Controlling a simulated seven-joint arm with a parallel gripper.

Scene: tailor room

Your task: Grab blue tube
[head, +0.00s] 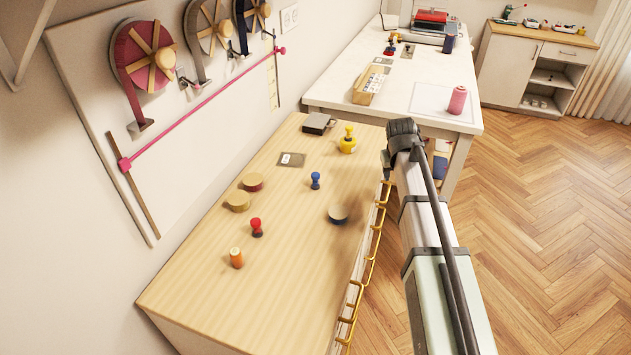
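A dark blue upright cylinder (449,44), the most tube-like blue thing in view, stands on the far white table near its right edge. A small blue knobbed piece (315,180) stands on the near wooden table. A dark, low, round piece with a pale top (338,214) lies near that table's right edge; its exact colour is unclear. My arm rises from the lower right to a black joint beside the near table's far right corner. My gripper's fingers cannot be seen.
On the near wooden table (200,292) stand a red knobbed piece (256,227), an orange spool (236,257), two round pieces (238,201) and a yellow piece (347,140). A pink cylinder (458,100) stands on the white table (330,88). Gold rails (369,270) line the near table's right side.

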